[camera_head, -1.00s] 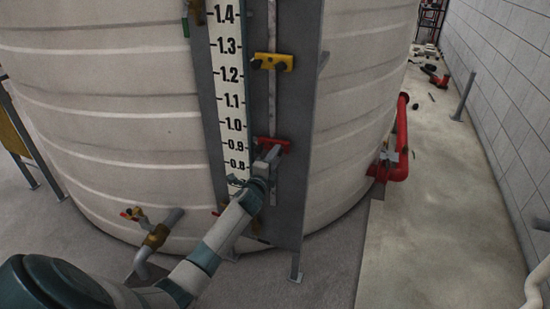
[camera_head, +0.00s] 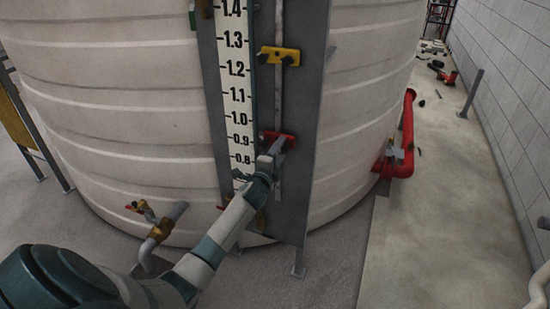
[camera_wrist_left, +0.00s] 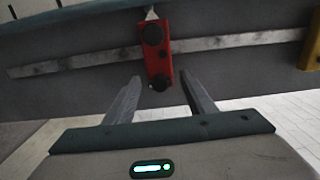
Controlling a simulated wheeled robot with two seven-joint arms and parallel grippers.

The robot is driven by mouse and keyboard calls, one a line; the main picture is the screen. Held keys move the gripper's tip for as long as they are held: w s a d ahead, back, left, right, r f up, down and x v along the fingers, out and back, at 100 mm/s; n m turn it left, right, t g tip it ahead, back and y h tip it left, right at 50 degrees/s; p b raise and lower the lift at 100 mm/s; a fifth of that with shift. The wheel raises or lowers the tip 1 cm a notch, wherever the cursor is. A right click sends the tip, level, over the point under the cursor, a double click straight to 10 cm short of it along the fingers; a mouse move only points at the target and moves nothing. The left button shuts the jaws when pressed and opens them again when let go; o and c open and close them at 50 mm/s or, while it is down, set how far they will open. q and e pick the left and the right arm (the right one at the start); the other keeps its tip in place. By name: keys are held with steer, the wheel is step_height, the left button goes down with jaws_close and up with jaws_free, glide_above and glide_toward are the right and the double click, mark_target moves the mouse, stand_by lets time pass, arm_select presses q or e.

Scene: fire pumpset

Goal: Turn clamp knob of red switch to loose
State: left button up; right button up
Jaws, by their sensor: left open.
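The red switch (camera_head: 287,136) is clamped on the pale vertical strip of the grey gauge panel beside the tank's scale. In the left wrist view the red switch (camera_wrist_left: 158,62) shows two dark round knobs, an upper one (camera_wrist_left: 155,35) and a lower one (camera_wrist_left: 158,84). My left gripper (camera_head: 274,152) is at the red switch, just below it in the head view. In the left wrist view its two fingers (camera_wrist_left: 160,84) are open, and the lower knob lies between or just beyond their tips. Contact cannot be told. My right gripper does not show.
A yellow switch (camera_head: 279,56) is higher on the same strip. The white tank (camera_head: 110,125) stands behind the panel. A brass valve (camera_head: 153,226) is low at left, and a red pipe (camera_head: 407,135) is at right. The walkway at right is largely clear.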

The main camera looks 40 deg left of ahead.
arm_select(q)
steer(key=shift+s, duration=0.1)
steer(key=b+v, duration=0.3)
steer(key=v, duration=1.4)
steer(key=shift+s, duration=0.1)
